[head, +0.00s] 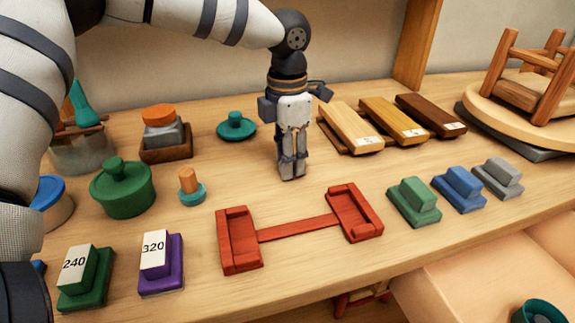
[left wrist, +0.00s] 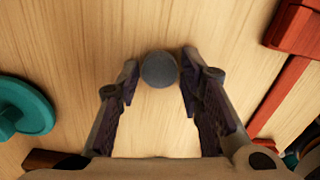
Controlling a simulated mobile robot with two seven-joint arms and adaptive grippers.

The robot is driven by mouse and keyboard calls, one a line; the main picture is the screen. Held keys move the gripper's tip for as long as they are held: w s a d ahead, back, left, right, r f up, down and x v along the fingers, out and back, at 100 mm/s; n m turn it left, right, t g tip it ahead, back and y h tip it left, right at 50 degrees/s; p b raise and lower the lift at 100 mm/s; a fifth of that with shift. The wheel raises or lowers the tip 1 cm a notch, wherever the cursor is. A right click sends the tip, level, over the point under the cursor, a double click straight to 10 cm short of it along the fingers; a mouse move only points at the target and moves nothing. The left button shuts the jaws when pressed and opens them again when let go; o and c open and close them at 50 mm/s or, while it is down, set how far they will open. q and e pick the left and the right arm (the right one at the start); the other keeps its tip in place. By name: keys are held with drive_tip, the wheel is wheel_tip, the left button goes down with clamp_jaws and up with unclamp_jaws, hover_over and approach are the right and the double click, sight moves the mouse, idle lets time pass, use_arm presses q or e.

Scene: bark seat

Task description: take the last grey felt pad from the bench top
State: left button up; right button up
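The grey felt pad (left wrist: 159,69) is a small round disc on the wooden bench top (left wrist: 85,35). In the left wrist view it lies between the fingertips of my left gripper (left wrist: 159,65), with a narrow gap on each side. The fingers are open. I cannot tell the exact height of the tips above the wood. In the head view my left gripper (head: 292,172) points down at the middle of the bench, and I cannot make out the pad there. My right gripper is in neither view.
A red clamp-like frame (head: 297,227) lies in front of the gripper. A teal lid (head: 236,127) is to its left, also in the left wrist view (left wrist: 28,105). Wood-topped blocks (head: 350,127) stand to the right, and a green block (head: 413,201) nearer the front edge.

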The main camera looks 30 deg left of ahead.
use_arm(q)
drive_tip(key=shift+c, duration=0.9)
drive_tip(key=shift+r, duration=0.15)
